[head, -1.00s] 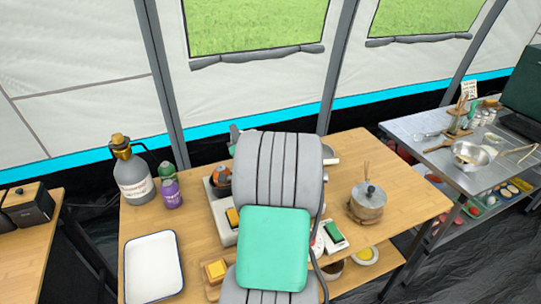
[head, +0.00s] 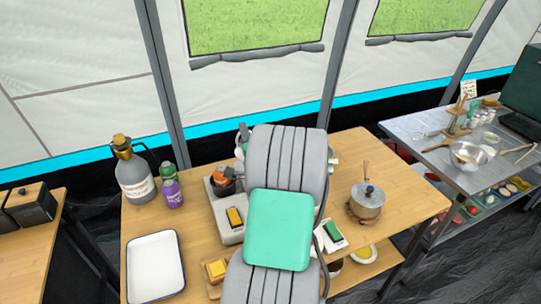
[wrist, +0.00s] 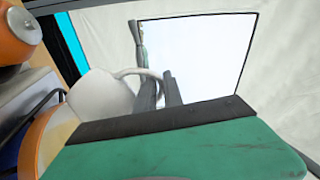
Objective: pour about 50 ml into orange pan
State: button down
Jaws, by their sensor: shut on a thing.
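My gripper (wrist: 160,92) is closed on the curved handle of a white rounded vessel (wrist: 100,98) in the wrist view. The vessel looks tilted, and its contents do not show. An orange curved rim with a tan inner side (wrist: 38,145) lies below it at the lower left, partly cut off; I cannot tell whether it is the orange pan. A rounded orange thing with a grey knob (wrist: 14,38) is at the upper left. In the head view, a small dark and orange thing (head: 223,181) stands left of my arm, which hides my gripper and the vessel.
A lidded pot (head: 367,202) stands right of my arm on the wooden table (head: 410,197). A white tray (head: 154,266), a large grey bottle (head: 133,180) and a purple bottle (head: 173,194) are at the left. A metal side table (head: 425,128) is at the right.

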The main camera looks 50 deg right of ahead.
jog(key=shift+s+d+f+m+h, duration=0.1)
jog(key=shift+s+d+m+h, duration=0.35)
jog(key=shift+m, duration=0.65)
jog(key=shift+s+d+r+m+p, duration=0.25)
jog(key=shift+m+p, duration=0.25)
jog(key=shift+m, duration=0.05)
jog(key=shift+s+d+r+m+p, duration=0.2)
jog(key=shift+d+m+p, duration=0.05)
jog(key=shift+m+p, duration=0.25)
dwell(1.1)
jog(key=f+b, duration=0.1)
jog(key=n+b, duration=0.1)
jog(key=shift+w+a+f+n+b, duration=0.25)
jog(key=shift+w+a+f+b, duration=0.1)
jog(key=shift+w+a+f, duration=0.05)
jog(key=n, duration=0.1)
jog(key=w+a+r+n+y, duration=0.1)
jog(key=n, duration=0.1)
jog(key=shift+w+a+r, duration=0.1)
jog(key=shift+r, duration=0.1)
jog(key=shift+a+n, duration=0.2)
jog(key=shift+n, duration=0.1)
jog(key=shift+d, duration=0.2)
jog(key=shift+a, duration=0.1)
